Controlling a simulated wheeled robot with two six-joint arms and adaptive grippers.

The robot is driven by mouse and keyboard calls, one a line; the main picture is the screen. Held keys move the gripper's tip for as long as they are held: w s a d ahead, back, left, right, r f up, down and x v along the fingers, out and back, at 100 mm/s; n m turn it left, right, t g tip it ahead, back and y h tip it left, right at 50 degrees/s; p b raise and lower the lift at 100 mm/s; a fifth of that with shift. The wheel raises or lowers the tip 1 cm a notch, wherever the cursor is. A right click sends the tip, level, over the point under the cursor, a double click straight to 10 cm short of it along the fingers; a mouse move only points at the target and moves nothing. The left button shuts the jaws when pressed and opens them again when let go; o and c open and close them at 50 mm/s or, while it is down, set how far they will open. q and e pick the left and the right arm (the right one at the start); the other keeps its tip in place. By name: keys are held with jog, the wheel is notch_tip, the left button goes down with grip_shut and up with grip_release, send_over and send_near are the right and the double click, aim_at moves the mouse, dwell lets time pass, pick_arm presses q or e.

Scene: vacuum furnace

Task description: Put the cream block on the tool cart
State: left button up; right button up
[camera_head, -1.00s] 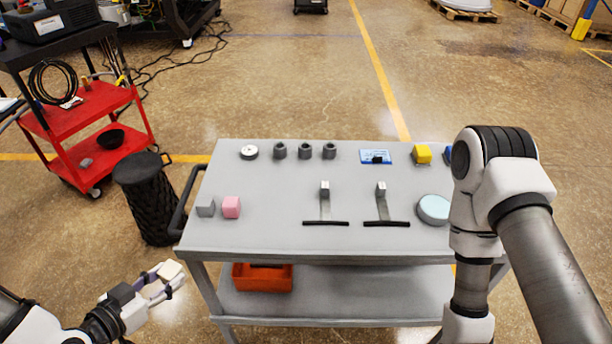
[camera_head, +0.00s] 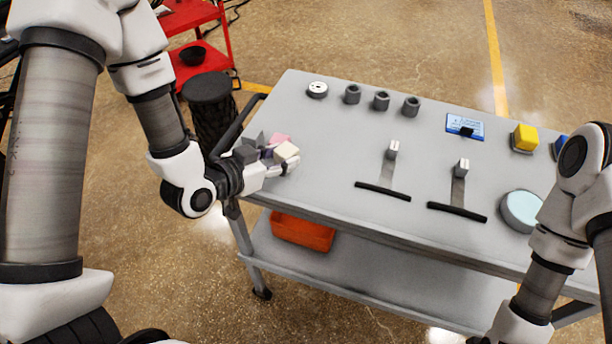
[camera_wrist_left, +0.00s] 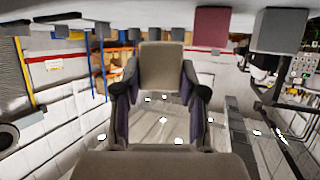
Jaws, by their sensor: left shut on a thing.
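My left gripper (camera_head: 276,163) is shut on the cream block (camera_head: 287,151) at the near left corner of the grey cart top (camera_head: 330,170). The block also shows between the fingers in the left wrist view (camera_wrist_left: 161,68), which looks upside down. I cannot tell whether the block touches the surface. A pink block (camera_head: 281,138) is just behind it, partly hidden, and it shows beside the held block in the wrist view (camera_wrist_left: 210,27). A grey block (camera_wrist_left: 279,30) is beyond the pink one. My right arm is at the right edge, its gripper out of view.
A red cart (camera_head: 190,17) with a black bowl (camera_head: 193,54) stands at the upper left, beside a black bin (camera_head: 209,95). An orange bin (camera_head: 302,232) sits below.

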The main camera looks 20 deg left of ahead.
aim_at(297, 154)
pick_arm(q)
jog(key=w+d+p, duration=0.1)
jog(key=d, duration=0.1)
jog(key=w+d+p, duration=0.1)
jog(key=w, duration=0.1)
jog(key=shift+w+d+f, duration=0.1)
jog(key=shift+d+f, duration=0.05)
jog(key=shift+d, duration=0.2)
jog(key=shift+w+d+f, duration=0.15)
jog(key=shift+d+f, duration=0.05)
jog(key=shift+f, duration=0.1)
notch_tip(297, 154, down, 3)
jog(key=shift+a+r, duration=0.1)
jog(key=shift+r, duration=0.05)
jog(key=shift+f, duration=0.35)
jog(key=o, duration=1.2)
pick_arm(e)
jog(key=shift+s+f, duration=0.1)
pick_arm(q)
jog(key=shift+o, duration=0.2)
